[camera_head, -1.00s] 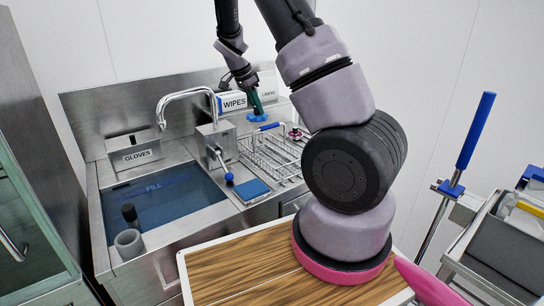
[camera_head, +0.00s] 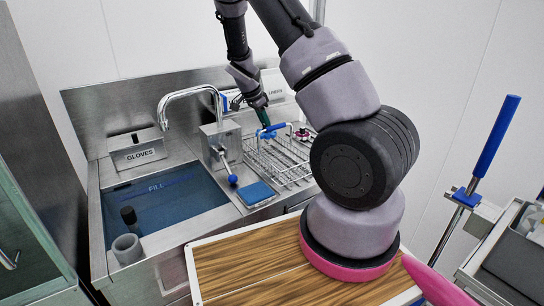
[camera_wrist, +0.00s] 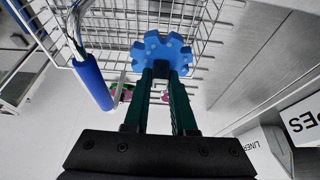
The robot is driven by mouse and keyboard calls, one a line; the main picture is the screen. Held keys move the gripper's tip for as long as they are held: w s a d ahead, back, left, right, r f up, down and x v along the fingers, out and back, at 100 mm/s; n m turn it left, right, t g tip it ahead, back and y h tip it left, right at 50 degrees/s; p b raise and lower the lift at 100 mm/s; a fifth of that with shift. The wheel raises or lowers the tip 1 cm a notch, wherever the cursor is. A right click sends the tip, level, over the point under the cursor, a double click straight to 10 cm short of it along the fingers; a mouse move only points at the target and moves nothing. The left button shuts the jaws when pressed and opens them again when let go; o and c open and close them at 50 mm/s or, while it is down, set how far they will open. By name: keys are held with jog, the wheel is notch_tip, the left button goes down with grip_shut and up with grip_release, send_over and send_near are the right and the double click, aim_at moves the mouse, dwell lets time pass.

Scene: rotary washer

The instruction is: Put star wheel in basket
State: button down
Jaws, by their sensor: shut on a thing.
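My gripper (camera_wrist: 160,75) is shut on the blue star wheel (camera_wrist: 160,50), holding it by the near side in the wrist view. The wheel has rounded lobes around its edge. In the wrist view it overlaps the wire basket (camera_wrist: 115,20), whose blue handle (camera_wrist: 92,82) lies to the left. In the head view my gripper (camera_head: 264,117) points down at the back of the basket (camera_head: 285,160). The star wheel (camera_head: 265,134) is small there and close to the blue handle. I cannot tell whether it touches the wires.
The sink basin (camera_head: 175,205) with a tap (camera_head: 185,92) is left of the basket. A blue pad (camera_head: 255,193) lies in front of it. A pink part (camera_head: 303,134) sits behind it. Boxes (camera_wrist: 300,115) stand at right in the wrist view.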

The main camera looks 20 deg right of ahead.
notch_tip(320, 180, down, 8)
jog(key=shift+f, duration=0.25)
jog(key=c, duration=0.7)
grip_release()
jog(key=shift+f, duration=0.1)
jog(key=shift+c, duration=0.2)
